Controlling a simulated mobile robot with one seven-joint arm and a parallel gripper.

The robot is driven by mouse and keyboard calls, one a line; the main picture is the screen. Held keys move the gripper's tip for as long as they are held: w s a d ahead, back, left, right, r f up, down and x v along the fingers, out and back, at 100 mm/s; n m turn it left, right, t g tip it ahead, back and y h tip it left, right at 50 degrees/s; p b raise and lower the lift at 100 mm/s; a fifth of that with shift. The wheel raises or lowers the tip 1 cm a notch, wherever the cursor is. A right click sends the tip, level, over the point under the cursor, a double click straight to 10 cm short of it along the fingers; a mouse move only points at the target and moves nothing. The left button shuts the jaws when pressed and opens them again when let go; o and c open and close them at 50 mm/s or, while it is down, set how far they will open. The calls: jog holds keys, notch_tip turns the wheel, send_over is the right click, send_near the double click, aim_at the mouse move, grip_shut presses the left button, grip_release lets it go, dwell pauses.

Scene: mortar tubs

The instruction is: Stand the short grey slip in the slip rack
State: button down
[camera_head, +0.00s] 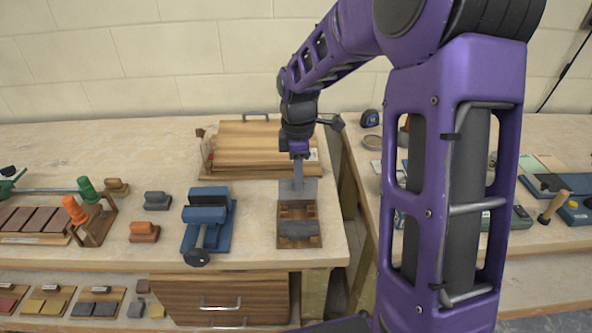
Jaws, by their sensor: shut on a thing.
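My gripper (298,157) points down over the right part of the left bench. It is shut on a narrow light-grey piece (298,176), which looks like the grey slip; its lower end overlaps a grey plate, and I cannot tell whether they touch. Below it is a wooden tray (319,240) with brown inner parts and a dark grey block (299,229) at its front. The grey plate (311,188) shows at the tray's back. I cannot tell for sure which thing is the slip rack. Loose grey slips (136,308) lie on the lower shelf at bottom left.
A blue clamp-like tool (206,220) stands left of the tray. Orange (144,232) and grey blocks (158,201) lie farther left, beside a rack of brown slips (36,221). Wooden boards (245,140) lie behind. A gap separates the right bench (540,235).

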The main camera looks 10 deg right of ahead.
aim_at(298, 198)
jog(key=shift+s+f+b, duration=0.15)
jog(key=shift+f+b, duration=0.15)
jog(key=shift+f, duration=0.25)
jog(key=shift+f+b, duration=1.2)
jog(key=shift+f, duration=0.4)
jog(key=shift+f, duration=0.2)
jog(key=shift+f+b, duration=0.55)
jog(key=shift+f, duration=0.5)
jog(key=shift+f, duration=0.1)
jog(key=shift+f+b, duration=0.45)
jog(key=shift+f, duration=0.35)
jog(key=c, duration=0.7)
grip_release()
jog(key=shift+o, duration=0.5)
